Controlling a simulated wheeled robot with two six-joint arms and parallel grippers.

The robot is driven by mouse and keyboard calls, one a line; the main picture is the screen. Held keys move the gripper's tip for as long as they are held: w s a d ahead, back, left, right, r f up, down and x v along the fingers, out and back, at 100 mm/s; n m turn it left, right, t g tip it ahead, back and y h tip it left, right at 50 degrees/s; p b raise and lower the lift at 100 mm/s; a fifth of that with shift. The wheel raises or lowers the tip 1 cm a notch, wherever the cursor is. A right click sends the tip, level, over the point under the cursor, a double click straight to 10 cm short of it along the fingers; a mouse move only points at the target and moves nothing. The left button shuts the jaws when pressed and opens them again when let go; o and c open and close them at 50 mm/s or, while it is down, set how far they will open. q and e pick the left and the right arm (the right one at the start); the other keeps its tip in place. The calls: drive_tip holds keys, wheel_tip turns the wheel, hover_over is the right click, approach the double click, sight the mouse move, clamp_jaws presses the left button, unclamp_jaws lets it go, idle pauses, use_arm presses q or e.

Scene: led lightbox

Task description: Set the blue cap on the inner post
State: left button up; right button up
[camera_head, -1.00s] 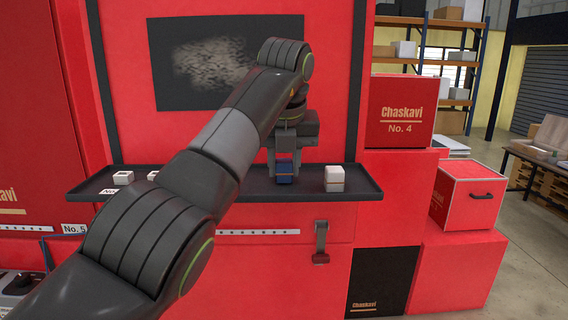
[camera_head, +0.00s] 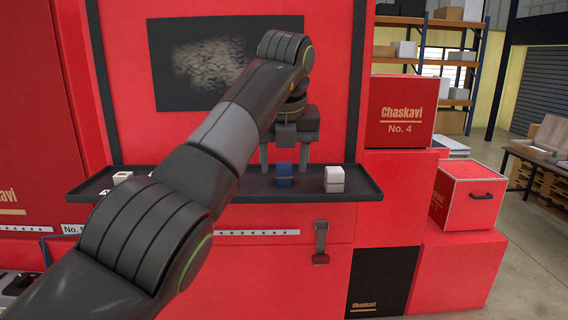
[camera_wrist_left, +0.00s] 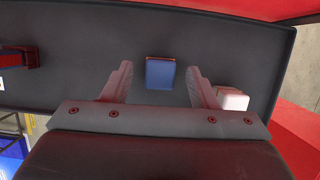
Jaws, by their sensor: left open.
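The blue cap (camera_head: 285,169) shows as a small dark blue block with a thin pale seam across its lower part, upright at the shelf. In the left wrist view its square blue top (camera_wrist_left: 160,73) lies between my spread fingers, with a gap on both sides. My left gripper (camera_head: 285,158) is open above and around it; its fingers also show in the wrist view (camera_wrist_left: 159,80). No inner post shows as a separate thing; whatever is under the blue block is hidden. My right gripper is not in view.
A white block (camera_head: 334,176) with a similar seam stands close to the right; it also shows in the wrist view (camera_wrist_left: 232,99). Small white pieces (camera_head: 123,178) sit at the left. The dark shelf (camera_head: 240,190) has a raised rim, with a red wall (camera_head: 335,100) behind.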

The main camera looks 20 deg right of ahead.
use_arm(q)
drive_tip(key=p+v, duration=0.1)
drive_tip(key=v, duration=0.5)
drive_tip(key=shift+s+r+p, duration=0.2)
drive_tip(key=shift+r+p, duration=0.15)
drive_tip(key=shift+p, duration=0.05)
idle(0.7)
